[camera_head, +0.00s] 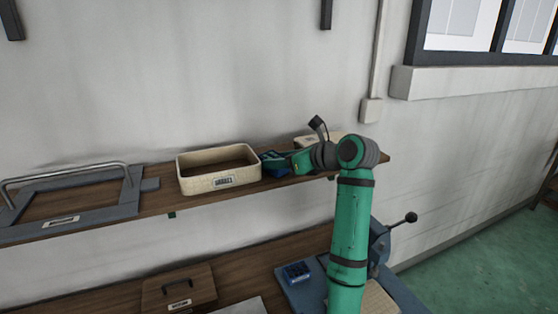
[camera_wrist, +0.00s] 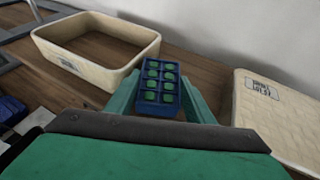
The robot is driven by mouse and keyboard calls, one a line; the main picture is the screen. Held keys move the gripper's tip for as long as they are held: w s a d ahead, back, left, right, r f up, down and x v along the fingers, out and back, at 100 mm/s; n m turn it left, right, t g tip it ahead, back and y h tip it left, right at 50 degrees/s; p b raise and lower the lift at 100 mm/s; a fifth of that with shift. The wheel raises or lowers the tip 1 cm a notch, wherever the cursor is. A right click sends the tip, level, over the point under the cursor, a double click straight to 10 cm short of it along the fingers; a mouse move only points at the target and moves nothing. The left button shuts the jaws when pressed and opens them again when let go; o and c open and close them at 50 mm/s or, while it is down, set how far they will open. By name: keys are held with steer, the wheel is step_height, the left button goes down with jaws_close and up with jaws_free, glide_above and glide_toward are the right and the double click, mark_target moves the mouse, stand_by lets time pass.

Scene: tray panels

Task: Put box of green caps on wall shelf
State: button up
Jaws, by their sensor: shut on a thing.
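A blue box of green caps (camera_wrist: 159,88) sits between the two green fingers of my gripper (camera_wrist: 160,96), which is shut on its sides. Several green caps show in its compartments. In the head view the blue box (camera_head: 274,163) is at the level of the wooden wall shelf (camera_head: 152,201), between a cream tray and a second cream container. It looks upright. I cannot tell whether its underside touches the shelf. My gripper (camera_head: 287,161) reaches it from the right, and my forearm hides part of the shelf there.
The open, empty cream tray (camera_head: 188,186) is close on the left. The cream container (camera_wrist: 290,125) is on the right, partly hidden in the head view. A grey frame with a handle (camera_head: 90,210) lies farther left. Below, the bench holds a wooden lidded box (camera_head: 165,292) and another blue box (camera_head: 296,271).

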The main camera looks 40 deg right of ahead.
steer(key=o, duration=1.4)
steer(key=shift+f, duration=0.1)
steer(key=shift+c, duration=0.2)
steer(key=shift+s, duration=0.1)
steer(key=shift+s+r, duration=0.25)
steer(key=shift+r, duration=0.05)
steer(key=v, duration=1.1)
steer(key=shift+s, duration=0.15)
steer(key=shift+d, duration=0.1)
